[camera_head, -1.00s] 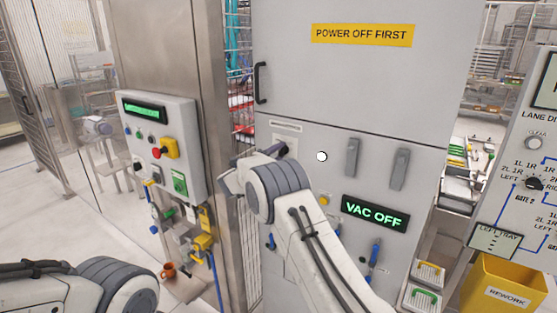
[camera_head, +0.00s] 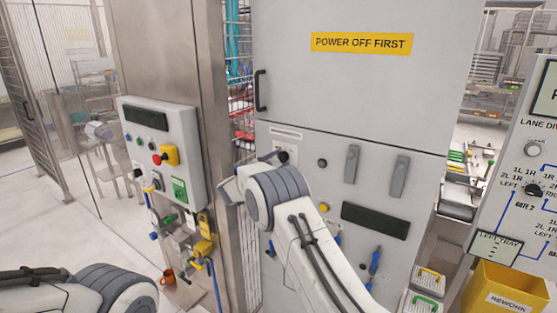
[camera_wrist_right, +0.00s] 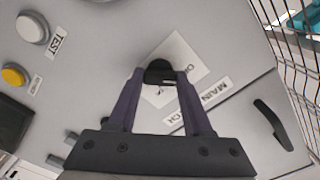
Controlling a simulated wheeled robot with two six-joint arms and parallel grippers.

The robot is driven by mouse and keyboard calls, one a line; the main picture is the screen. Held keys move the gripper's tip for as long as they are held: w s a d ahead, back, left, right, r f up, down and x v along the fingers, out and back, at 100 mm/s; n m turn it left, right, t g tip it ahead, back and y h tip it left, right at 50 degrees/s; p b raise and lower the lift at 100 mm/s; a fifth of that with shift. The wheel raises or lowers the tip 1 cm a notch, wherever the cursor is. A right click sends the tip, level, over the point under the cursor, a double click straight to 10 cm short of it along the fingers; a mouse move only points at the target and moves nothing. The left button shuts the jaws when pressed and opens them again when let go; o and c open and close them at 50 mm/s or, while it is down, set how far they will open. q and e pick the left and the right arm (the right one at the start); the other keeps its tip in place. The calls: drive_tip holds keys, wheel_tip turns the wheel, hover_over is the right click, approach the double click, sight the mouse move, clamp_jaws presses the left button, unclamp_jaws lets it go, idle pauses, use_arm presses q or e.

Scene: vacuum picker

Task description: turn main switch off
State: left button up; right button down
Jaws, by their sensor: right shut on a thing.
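The main switch (camera_wrist_right: 159,68) is a black rotary knob on a pale square plate (camera_wrist_right: 187,62), with a partly covered "MAIN SWITCH" label (camera_wrist_right: 208,98) beside it in the right wrist view. My right gripper (camera_wrist_right: 160,77) is shut on the knob, one dark finger on each side. In the head view my right wrist covers most of the switch on the grey cabinet (camera_head: 345,90). The cabinet's display (camera_head: 375,220) is dark, and the round lamp (camera_head: 322,163) is unlit. My left arm shows at the lower left; its gripper is out of view.
A control box (camera_head: 165,150) with a dark display and a red button (camera_head: 156,159) is mounted left of the cabinet. Two grey handles (camera_head: 351,164) and a blue lever (camera_head: 374,262) stick out from the cabinet. A yellow rework bin (camera_head: 505,290) stands at the lower right.

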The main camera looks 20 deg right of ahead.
drive_tip(key=shift+f+n, duration=0.15)
drive_tip(key=shift+n, duration=0.35)
drive_tip(key=shift+c, duration=1.6)
unclamp_jaws()
drive_tip(key=shift+a, duration=0.1)
drive_tip(key=shift+s+a, duration=0.2)
drive_tip(key=shift+a, duration=0.05)
drive_tip(key=b+v, duration=0.4)
drive_tip(key=v, duration=0.5)
drive_tip(key=shift+s+a, duration=0.25)
drive_tip(key=shift+s, duration=0.05)
